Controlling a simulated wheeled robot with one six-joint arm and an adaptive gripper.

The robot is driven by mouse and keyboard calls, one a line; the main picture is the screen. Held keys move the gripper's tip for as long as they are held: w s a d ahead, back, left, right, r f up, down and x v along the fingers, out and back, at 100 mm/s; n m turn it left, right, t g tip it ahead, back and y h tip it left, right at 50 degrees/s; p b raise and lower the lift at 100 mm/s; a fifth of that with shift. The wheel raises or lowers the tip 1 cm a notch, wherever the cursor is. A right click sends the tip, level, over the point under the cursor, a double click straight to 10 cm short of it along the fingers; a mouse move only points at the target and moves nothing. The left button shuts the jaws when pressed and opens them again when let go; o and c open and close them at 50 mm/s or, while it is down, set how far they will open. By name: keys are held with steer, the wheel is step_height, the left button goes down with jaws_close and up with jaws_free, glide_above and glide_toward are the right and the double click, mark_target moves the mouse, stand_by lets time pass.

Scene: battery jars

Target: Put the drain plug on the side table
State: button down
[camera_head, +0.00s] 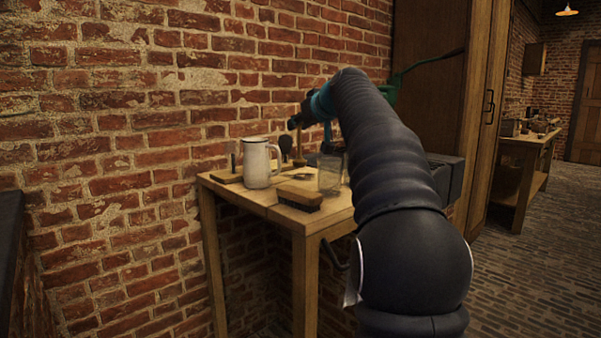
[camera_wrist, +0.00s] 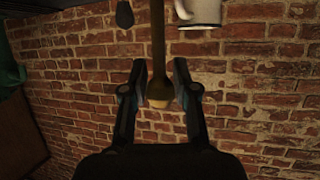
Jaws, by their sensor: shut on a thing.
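My gripper (camera_head: 296,123) is over the back of the side table (camera_head: 312,222). In the wrist view the gripper (camera_wrist: 161,92) is shut on a slim brown rod with a wider, paler end between the fingers. This held thing (camera_wrist: 158,45) seems to be the drain plug. In the head view the held plug (camera_head: 298,142) hangs upright below the fingers, behind the mug and the glass jar. Its lower end is hard to make out, and I cannot tell whether it touches the table.
A white mug (camera_head: 256,165), a brush (camera_head: 299,196) and a glass jar (camera_head: 330,172) stand on the table. A brick wall (camera_head: 120,130) is right behind. The table's front left corner is clear.

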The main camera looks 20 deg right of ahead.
glide_above(304, 160)
step_height(304, 160, down, 4)
steer(key=shift+f+b, duration=0.1)
steer(key=shift+b, duration=0.35)
steer(key=shift+f+b, duration=0.5)
steer(key=shift+f, duration=1.45)
steer(key=shift+a+f, duration=0.1)
steer(key=shift+f, duration=0.05)
steer(key=c, duration=0.9)
jaws_free()
steer(key=shift+s+r, duration=0.2)
steer(key=b+v, duration=0.1)
steer(key=v, duration=1)
steer(key=shift+s, duration=0.35)
steer(key=shift+r, duration=0.1)
